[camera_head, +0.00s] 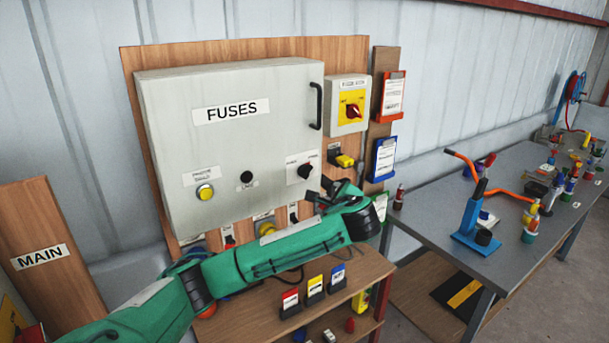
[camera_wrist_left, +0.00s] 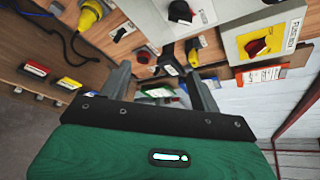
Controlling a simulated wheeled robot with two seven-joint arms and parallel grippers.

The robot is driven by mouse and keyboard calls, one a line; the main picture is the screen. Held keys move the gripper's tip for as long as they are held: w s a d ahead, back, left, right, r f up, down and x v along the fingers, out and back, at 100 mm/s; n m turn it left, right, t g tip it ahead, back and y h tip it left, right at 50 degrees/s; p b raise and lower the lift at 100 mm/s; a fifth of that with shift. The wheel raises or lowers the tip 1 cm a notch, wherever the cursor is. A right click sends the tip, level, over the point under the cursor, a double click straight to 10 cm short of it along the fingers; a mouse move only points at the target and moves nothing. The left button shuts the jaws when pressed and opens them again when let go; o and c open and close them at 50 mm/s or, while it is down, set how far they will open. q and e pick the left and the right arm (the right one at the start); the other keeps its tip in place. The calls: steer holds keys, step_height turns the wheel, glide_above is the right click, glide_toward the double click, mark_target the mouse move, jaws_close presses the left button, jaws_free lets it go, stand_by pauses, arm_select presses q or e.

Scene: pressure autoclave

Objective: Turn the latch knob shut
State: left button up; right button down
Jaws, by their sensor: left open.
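The fuse box (camera_head: 235,140) is a pale grey cabinet marked FUSES, with its door closed against the body. The black latch knob (camera_head: 304,171) sits on a white label at the door's lower right. It also shows in the left wrist view (camera_wrist_left: 181,12) at the top edge. The label's small words and the knob's exact setting are too small to read surely. My left gripper (camera_head: 319,190) is just below and right of the knob, apart from it. Its two fingers (camera_wrist_left: 160,84) are spread, with nothing held between them.
A black door handle (camera_head: 317,106) is above the knob. A switch box (camera_head: 348,104) with a red knob on yellow stands to the right. A yellow-handled switch (camera_head: 343,160) is close beside my gripper. A wooden shelf (camera_head: 255,318) lies below, and a grey workbench (camera_head: 430,215) stands right.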

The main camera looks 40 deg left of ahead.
mark_target(309, 173)
arm_select(q)
step_height(309, 173, up, 4)
steer(key=a+y, duration=0.1)
steer(key=a, duration=0.2)
steer(key=p+x, duration=0.3)
steer(key=x, duration=0.3)
steer(key=p+x, duration=0.3)
steer(key=x, duration=0.2)
steer(key=shift+w, duration=0.5)
steer(key=shift+x, duration=0.8)
steer(key=shift+s+f, duration=0.1)
arm_select(e)
step_height(309, 173, up, 6)
steer(key=shift+d+r, duration=0.15)
arm_select(q)
steer(key=c, duration=1)
arm_select(e)
steer(key=shift+d, duration=0.3)
